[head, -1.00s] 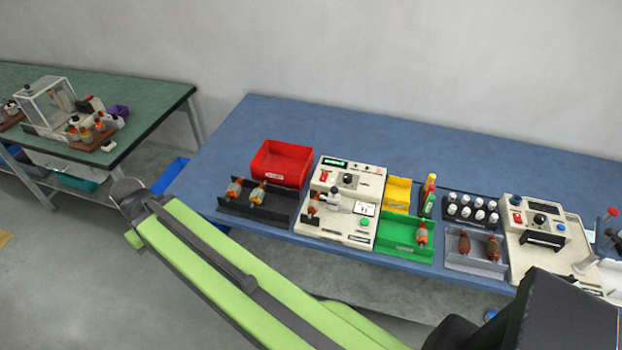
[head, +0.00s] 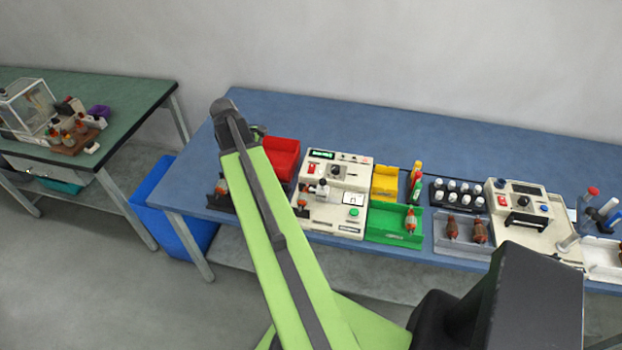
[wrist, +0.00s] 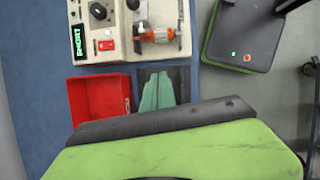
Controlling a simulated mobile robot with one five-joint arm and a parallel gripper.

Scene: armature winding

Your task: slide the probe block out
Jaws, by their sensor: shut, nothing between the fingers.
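The cream tester (head: 347,163) stands on the blue bench in the head view. Its small pale probe block (head: 322,188) sits beside an orange-wound armature (head: 303,197). In the wrist view the armature (wrist: 158,35) lies across the tester near the top, and the pale block (wrist: 141,12) is beside it, partly cut off by the frame edge. The tester's lit display (wrist: 78,38) shows there too. My gripper (wrist: 157,76) shows as two teal fingers, shut and empty, over the dark tray (wrist: 180,80) and apart from the block. My arm hides much of the gripper in the head view.
A red bin (head: 284,156) stands left of the tester. Yellow (head: 385,182) and green (head: 390,222) trays and a second instrument (head: 528,205) stand to the right. The back of the blue bench (head: 400,135) is clear.

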